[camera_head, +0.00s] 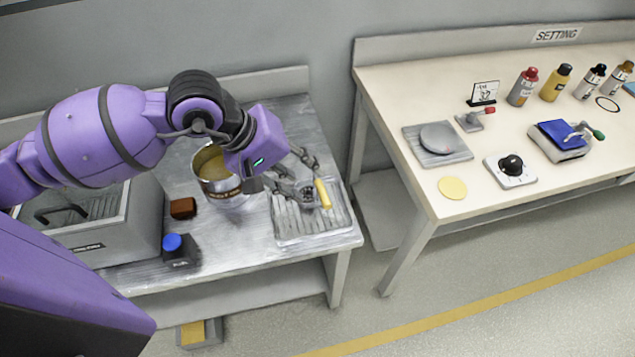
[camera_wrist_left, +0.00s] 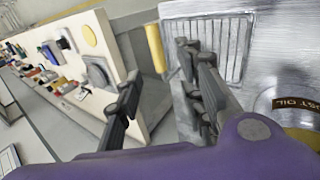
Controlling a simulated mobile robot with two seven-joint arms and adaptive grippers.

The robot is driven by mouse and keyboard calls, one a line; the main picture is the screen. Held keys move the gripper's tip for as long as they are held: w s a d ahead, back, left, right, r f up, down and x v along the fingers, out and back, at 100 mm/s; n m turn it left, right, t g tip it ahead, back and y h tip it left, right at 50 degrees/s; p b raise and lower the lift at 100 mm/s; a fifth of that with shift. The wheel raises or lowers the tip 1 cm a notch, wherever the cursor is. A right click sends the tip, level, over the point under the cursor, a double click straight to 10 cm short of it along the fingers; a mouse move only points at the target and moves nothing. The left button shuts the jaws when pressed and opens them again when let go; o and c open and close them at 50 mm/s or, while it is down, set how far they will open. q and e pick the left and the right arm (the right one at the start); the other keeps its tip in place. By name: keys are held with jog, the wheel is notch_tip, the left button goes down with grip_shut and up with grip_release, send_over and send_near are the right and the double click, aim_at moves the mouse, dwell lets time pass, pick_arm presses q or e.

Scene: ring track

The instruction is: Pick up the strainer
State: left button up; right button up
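A yellow handle (camera_head: 322,193), which looks like the strainer's, lies over the ridged metal tray (camera_head: 285,222) on the left table. The strainer's head cannot be made out clearly among my grey fingers. The yellow handle also shows upright in the left wrist view (camera_wrist_left: 155,48), beside the tray (camera_wrist_left: 235,50). My left gripper (camera_head: 308,174) is over the tray, close to the handle. In the left wrist view its fingers (camera_wrist_left: 163,65) are spread apart, with the handle seen beyond the gap. I cannot tell whether they touch it. My right gripper is not in view.
An open can (camera_head: 222,190) with yellow contents stands left of the tray. A brown block (camera_head: 183,208), a blue-capped dark box (camera_head: 180,250) and a grey bin (camera_head: 125,245) are further left. A gap separates the right table (camera_head: 400,90), which holds bottles and tools.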

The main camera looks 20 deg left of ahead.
aim_at(318, 186)
pick_arm(q)
jog(key=shift+p+x, duration=0.5)
jog(key=shift+x, duration=2.95)
jog(key=shift+s, duration=0.1)
grip_shut()
